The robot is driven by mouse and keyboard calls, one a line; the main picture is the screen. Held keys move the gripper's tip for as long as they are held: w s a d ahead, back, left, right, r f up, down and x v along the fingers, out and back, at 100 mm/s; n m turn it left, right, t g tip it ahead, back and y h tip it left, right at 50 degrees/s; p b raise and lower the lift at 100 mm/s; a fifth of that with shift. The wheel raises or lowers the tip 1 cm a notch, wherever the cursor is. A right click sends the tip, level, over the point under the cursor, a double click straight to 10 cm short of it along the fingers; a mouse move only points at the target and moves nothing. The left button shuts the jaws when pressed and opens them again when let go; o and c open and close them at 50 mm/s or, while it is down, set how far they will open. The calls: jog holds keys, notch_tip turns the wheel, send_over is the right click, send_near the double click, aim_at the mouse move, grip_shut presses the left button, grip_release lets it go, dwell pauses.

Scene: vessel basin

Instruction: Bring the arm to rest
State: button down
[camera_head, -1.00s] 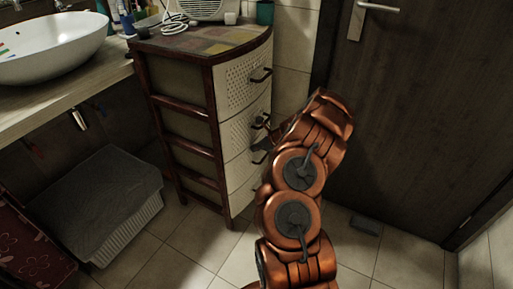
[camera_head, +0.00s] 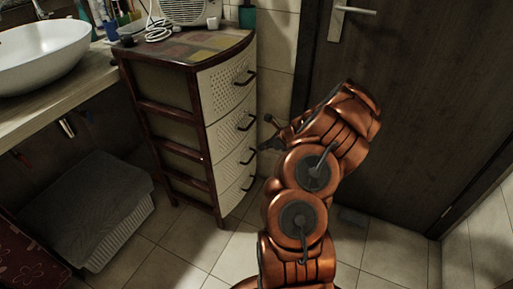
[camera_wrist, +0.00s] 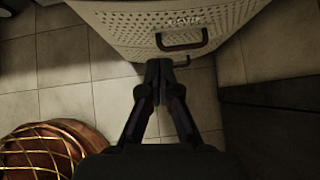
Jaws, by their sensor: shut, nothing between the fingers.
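My gripper (camera_wrist: 156,78) is shut and empty in the wrist view, its dark fingertips together just below a drawer handle (camera_wrist: 182,40) of the drawer cabinet. I cannot tell how far the tips are from the drawer front. In the head view my copper arm (camera_head: 310,180) is bent and raised in front of the door, and the gripper (camera_head: 268,132) shows small and dark beside the cabinet, partly hidden by the arm.
The drawer cabinet (camera_head: 186,50) stands left of my arm, with pale drawer fronts. A dark door (camera_head: 420,110) is behind the arm. A white basin (camera_head: 40,58) and a grey-covered basket (camera_head: 85,200) are at left. Tiled floor (camera_head: 165,260) is clear in front.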

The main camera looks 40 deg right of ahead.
jog(key=shift+v, duration=0.9)
